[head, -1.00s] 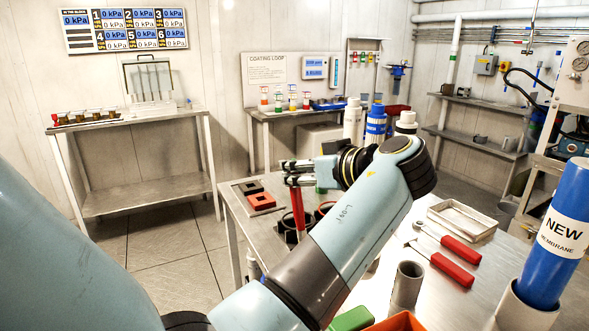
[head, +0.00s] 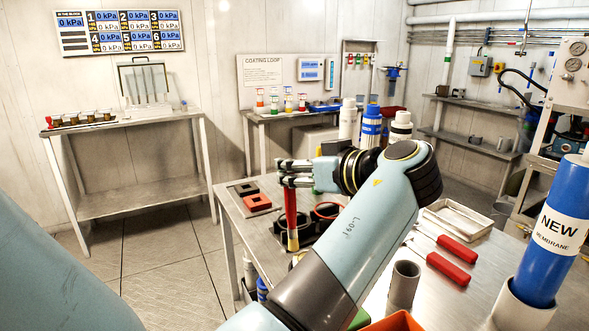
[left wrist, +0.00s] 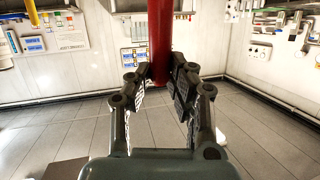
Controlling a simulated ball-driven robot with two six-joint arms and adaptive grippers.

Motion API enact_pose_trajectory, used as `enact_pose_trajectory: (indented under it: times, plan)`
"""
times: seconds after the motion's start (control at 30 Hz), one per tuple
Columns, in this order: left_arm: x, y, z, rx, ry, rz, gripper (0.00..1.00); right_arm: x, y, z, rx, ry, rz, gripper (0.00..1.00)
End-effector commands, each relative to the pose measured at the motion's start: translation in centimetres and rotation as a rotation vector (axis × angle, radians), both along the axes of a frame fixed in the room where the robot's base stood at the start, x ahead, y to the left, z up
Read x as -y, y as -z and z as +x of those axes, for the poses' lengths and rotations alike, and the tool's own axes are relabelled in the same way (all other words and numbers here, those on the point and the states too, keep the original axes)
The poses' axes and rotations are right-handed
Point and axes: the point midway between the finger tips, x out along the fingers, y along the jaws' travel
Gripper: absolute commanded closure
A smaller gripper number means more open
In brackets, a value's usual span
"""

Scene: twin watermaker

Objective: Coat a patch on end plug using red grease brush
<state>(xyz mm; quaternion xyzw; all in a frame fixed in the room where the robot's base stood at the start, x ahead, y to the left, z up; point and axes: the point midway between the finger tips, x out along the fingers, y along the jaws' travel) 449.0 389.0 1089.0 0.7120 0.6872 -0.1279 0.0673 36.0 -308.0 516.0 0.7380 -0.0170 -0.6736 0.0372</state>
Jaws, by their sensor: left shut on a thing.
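My left gripper (head: 290,174) is shut on the upper part of the red grease brush (head: 291,208) and holds it upright above the metal table. The brush has a red handle and a yellow band near its lower end. Its lower tip is hard to make out against the dark things behind. In the left wrist view, the red handle (left wrist: 160,45) stands between the two dark fingers (left wrist: 160,82). I cannot tell for sure which object is the end plug. My right gripper is not in view.
A red block (head: 257,202) and dark ring-shaped holders (head: 326,210) are on the table (head: 233,205). Red-handled tools (head: 448,269), a metal tray (head: 455,220), a grey cup (head: 403,285) and a blue membrane (head: 550,245) stand to the right. My left forearm hides the table's middle.

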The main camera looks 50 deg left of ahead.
Motion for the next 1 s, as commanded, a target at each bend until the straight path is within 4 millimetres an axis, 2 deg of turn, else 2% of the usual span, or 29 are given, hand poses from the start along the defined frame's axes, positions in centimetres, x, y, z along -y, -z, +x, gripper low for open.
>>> enact_pose_trajectory:
  times: [0.03,0.2,0.47,0.73,1.0]
  plan:
    - [2.3,1.4,0.1,-0.008,0.018,-0.067,1.00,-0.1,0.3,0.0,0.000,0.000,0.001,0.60]
    - [0.9,1.3,0.7,-0.003,0.019,-0.071,1.00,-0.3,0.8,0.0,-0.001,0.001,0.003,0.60]
    - [-0.2,1.3,1.0,-0.004,0.020,-0.071,1.00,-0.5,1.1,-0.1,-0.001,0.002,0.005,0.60]
    - [-2.5,1.0,1.7,-0.003,0.018,-0.067,1.00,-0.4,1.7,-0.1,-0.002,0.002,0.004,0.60]
    - [-2.5,1.1,2.6,-0.002,0.018,-0.066,1.00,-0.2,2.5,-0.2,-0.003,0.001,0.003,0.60]
